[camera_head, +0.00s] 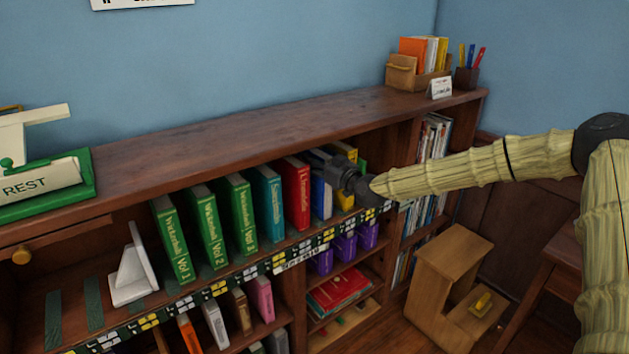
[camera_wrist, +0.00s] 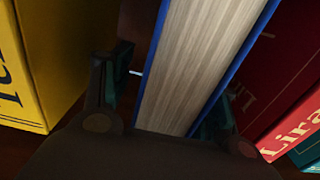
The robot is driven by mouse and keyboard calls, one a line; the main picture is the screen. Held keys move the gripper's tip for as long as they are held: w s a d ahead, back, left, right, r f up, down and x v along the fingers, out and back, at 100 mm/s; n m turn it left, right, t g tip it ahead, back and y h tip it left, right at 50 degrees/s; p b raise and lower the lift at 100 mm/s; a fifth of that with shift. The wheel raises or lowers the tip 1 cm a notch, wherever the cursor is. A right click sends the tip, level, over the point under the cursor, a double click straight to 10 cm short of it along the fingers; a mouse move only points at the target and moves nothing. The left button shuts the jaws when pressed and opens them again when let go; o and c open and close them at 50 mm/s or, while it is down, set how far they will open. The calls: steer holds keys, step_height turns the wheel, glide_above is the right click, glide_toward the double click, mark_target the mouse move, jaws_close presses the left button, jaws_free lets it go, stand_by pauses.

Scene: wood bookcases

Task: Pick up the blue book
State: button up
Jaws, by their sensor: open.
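The blue book (camera_head: 320,196) stands upright on the upper shelf, between a red book and a yellow book, partly hidden by my gripper. In the wrist view the blue book (camera_wrist: 195,70) shows its cream page edges and blue covers. My gripper (camera_head: 335,168) reaches into the shelf at the book. In the wrist view my gripper (camera_wrist: 170,95) has one finger on each side of the book. The left finger is apart from the cover with a visible gap. The right finger is close beside the other cover; whether it touches, I cannot tell.
A red book (camera_head: 297,195) stands left of the blue book, with a teal book (camera_head: 269,203) and several green volumes beyond. A yellow book (camera_wrist: 35,65) is on the other side. A wooden step stool (camera_head: 450,275) stands on the floor at right.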

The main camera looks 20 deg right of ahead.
steer(key=shift+w, duration=0.25)
steer(key=shift+a, duration=0.1)
jaws_close()
steer(key=shift+r, duration=0.1)
stand_by(0.3)
